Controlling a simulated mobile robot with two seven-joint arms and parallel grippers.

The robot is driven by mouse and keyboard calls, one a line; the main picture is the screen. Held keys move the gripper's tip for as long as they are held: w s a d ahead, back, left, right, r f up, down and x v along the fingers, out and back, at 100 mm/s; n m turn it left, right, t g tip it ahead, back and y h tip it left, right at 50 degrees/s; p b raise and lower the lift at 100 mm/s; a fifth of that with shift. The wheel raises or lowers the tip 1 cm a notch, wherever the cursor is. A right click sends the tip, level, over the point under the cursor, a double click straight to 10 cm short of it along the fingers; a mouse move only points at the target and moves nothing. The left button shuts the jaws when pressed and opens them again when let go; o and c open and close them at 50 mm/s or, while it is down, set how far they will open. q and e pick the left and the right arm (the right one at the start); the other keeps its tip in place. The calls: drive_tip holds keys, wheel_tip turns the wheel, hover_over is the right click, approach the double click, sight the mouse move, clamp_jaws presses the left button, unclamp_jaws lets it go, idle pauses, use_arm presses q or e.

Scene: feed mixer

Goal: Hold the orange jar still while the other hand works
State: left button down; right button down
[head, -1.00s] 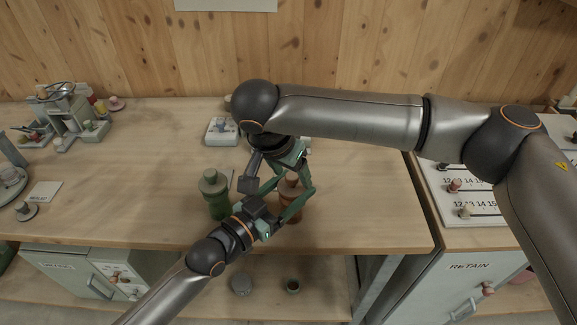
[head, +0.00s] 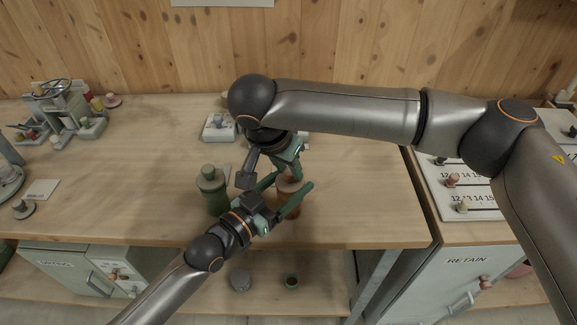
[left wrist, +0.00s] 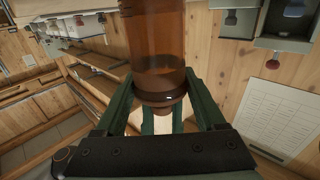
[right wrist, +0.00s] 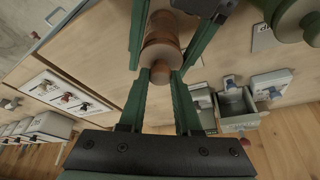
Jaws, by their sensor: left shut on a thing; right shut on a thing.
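The orange jar (head: 288,207) stands upright near the bench's front edge, partly hidden by both grippers. My left gripper (head: 289,184) comes from the front left with a finger on each side of the jar and is shut on it. The left wrist view shows the translucent amber jar body (left wrist: 157,35) at its fingers. My right gripper (head: 296,172) is above, pointing down, shut on the small knob on top of the jar; the knob (right wrist: 160,73) sits between its fingers in the right wrist view. The exact finger contacts are partly hidden.
A green jar (head: 212,186) stands just left of my left gripper. A small white tray unit (head: 219,127) is behind. A hand-wheel device (head: 55,105) stands at the far left. A RETAIN cabinet (head: 465,280) is at right. The bench between is mostly clear.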

sight(287, 171)
drive_tip(key=shift+r, duration=0.15)
use_arm(q)
drive_tip(key=shift+a+f, duration=0.1)
drive_tip(key=shift+f, duration=0.3)
use_arm(e)
drive_tip(key=shift+r, duration=1.05)
use_arm(q)
drive_tip(key=shift+s, duration=0.1)
use_arm(e)
drive_tip(key=shift+r, duration=0.1)
drive_tip(key=shift+w+r+t+y, duration=0.1)
drive_tip(key=shift+r+t+y, duration=0.35)
drive_tip(key=shift+y, duration=0.35)
drive_tip(key=shift+f, duration=0.1)
drive_tip(key=shift+a, duration=0.1)
drive_tip(key=shift+r+g+h, duration=0.35)
drive_tip(key=shift+r+h, duration=0.2)
drive_tip(key=shift+h, duration=0.15)
